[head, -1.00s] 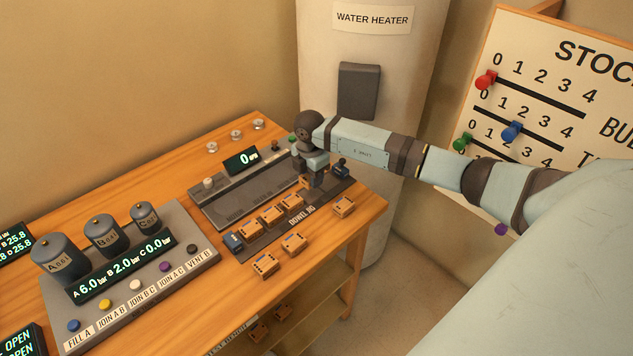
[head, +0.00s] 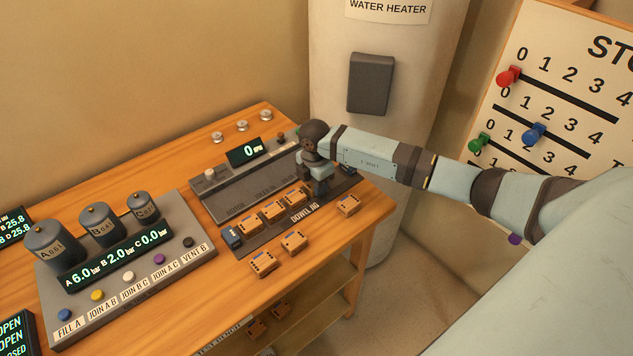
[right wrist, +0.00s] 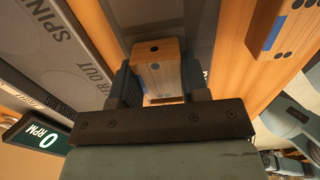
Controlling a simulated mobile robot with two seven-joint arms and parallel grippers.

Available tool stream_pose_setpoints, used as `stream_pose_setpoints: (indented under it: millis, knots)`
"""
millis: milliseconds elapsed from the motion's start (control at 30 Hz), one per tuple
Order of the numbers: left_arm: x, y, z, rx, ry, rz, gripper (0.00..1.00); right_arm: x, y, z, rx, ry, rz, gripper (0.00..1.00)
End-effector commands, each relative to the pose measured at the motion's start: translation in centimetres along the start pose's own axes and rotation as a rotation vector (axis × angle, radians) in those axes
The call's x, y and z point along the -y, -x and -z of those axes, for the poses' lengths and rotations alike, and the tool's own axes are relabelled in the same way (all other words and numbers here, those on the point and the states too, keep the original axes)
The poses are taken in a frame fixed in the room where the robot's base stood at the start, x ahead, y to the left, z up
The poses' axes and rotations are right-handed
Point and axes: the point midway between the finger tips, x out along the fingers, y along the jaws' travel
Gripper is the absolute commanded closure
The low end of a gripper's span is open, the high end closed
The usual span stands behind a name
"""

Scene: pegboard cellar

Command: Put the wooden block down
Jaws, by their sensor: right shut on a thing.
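My right gripper (head: 317,188) is over the far right end of the dark dowel jig (head: 262,243) on the bench. In the right wrist view it is shut on a wooden block (right wrist: 158,62), which has dark dots and a blue mark and sits between the two fingers. In the head view the gripper hides most of this block. I cannot tell whether its underside touches the jig. Other wooden blocks (head: 274,210) stand in a row on the jig, left of the gripper. My left gripper is not in view.
A grey spinner unit (head: 240,190) with a 0 RPM display is behind. A canister panel (head: 125,265) stands left. The water heater (head: 385,130) is behind the bench.

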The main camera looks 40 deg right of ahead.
Motion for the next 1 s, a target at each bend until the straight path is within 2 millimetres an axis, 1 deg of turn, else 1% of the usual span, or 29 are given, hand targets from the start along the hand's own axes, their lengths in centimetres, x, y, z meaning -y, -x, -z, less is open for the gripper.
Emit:
stream_pose_setpoints:
  millis: [167, 200, 267, 300, 533, 667, 767, 1000]
  knots:
    - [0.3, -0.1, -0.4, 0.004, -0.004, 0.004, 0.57, 0.0, -0.5, 0.0, 0.000, 0.000, 0.000, 0.81]
    - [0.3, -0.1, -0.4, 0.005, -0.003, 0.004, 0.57, 0.0, -0.4, 0.0, 0.000, 0.000, 0.000, 0.51]
    - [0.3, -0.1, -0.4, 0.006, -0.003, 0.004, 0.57, 0.0, -0.4, 0.0, 0.000, 0.000, 0.000, 0.38]
    - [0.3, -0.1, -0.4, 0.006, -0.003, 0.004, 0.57, 0.0, -0.4, 0.0, 0.000, 0.000, 0.000, 0.33]
    - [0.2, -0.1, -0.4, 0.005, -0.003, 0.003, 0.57, 0.0, -0.3, -0.1, 0.000, 0.000, 0.000, 0.33]
    - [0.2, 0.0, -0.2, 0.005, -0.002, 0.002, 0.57, 0.0, 0.4, -0.1, 0.001, 0.000, -0.001, 0.33]
    - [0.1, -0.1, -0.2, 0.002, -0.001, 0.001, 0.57, -0.1, 1.7, -0.1, 0.001, -0.001, -0.003, 0.33]
    - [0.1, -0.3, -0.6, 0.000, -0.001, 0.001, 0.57, -0.1, 7.0, -0.1, 0.001, 0.000, -0.005, 0.33]
